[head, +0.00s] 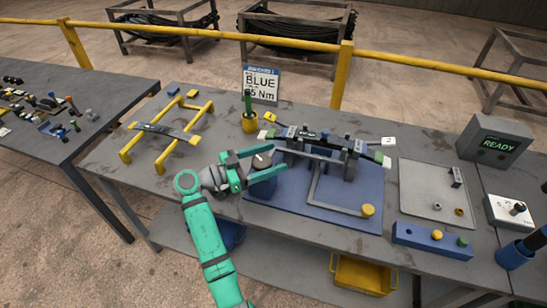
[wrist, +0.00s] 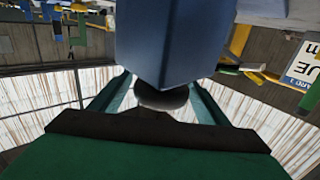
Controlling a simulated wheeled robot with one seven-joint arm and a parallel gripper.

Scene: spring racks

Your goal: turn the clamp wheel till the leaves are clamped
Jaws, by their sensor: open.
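The clamp wheel (head: 262,161) is a dark knob with a pale mark on top of a blue post (head: 263,186). It stands at the left edge of the blue clamp fixture (head: 330,203). The dark leaves (head: 318,139) lie across the fixture's supports. My gripper (head: 262,166) is open, with its green fingers on either side of the wheel in the head view. In the wrist view a dark rounded part (wrist: 162,98), seemingly the wheel, sits between the fingers under a large blue block. Whether the fingers touch it cannot be told.
A grey L-shaped bar with a yellow knob (head: 368,210) crosses the fixture. A yellow rack (head: 125,156) is at left. A box reading READY (head: 494,141) stands at right.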

